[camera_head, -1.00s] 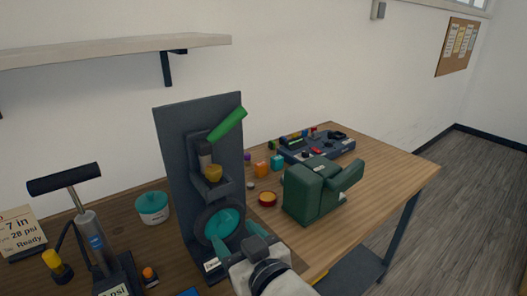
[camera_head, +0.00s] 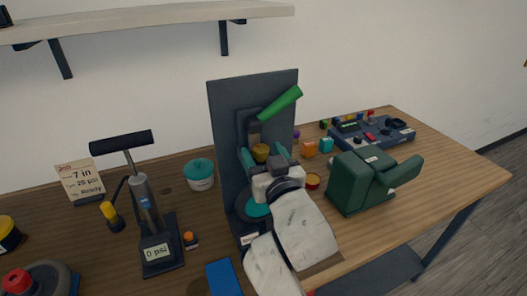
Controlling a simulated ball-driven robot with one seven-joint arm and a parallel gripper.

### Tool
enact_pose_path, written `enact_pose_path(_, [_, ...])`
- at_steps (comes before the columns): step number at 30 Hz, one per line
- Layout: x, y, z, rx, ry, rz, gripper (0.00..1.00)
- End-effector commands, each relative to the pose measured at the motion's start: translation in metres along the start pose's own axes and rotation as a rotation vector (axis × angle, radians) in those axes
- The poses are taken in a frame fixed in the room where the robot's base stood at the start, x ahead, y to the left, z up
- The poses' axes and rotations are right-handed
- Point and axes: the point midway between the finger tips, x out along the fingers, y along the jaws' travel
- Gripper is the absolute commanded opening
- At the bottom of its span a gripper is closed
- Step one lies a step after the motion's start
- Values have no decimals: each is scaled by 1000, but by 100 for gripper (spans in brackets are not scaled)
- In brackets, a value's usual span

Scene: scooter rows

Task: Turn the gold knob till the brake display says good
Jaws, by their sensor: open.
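The gold knob (camera_head: 260,152) sits on the dark upright brake stand (camera_head: 230,110), below a green lever (camera_head: 281,103). My gripper (camera_head: 263,158) is in front of the stand, just below and around the knob's height, with its teal fingers apart. I cannot tell whether they touch the knob. My white arm and wrist hide much of the stand's lower part and wheel. A small white label (camera_head: 249,239) shows at the stand's foot. Its text is too small to read, and I cannot tell whether it is the brake display.
A green vise (camera_head: 361,180) and a dark tray (camera_head: 371,135) stand right. A shelf (camera_head: 150,22) hangs above.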

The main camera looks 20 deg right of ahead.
Motion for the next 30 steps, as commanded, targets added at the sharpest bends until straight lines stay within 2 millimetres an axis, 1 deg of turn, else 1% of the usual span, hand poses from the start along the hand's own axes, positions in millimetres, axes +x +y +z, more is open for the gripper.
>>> enact_pose_path(3, [3,0,0,0,-1,0,65])
enact_pose_path(10, [3,0,1,0,-1,0,64])
enact_pose_path(27, [3,0,0,0,-1,0,10])
enact_pose_path(30, [3,0,1,0,-1,1,9])
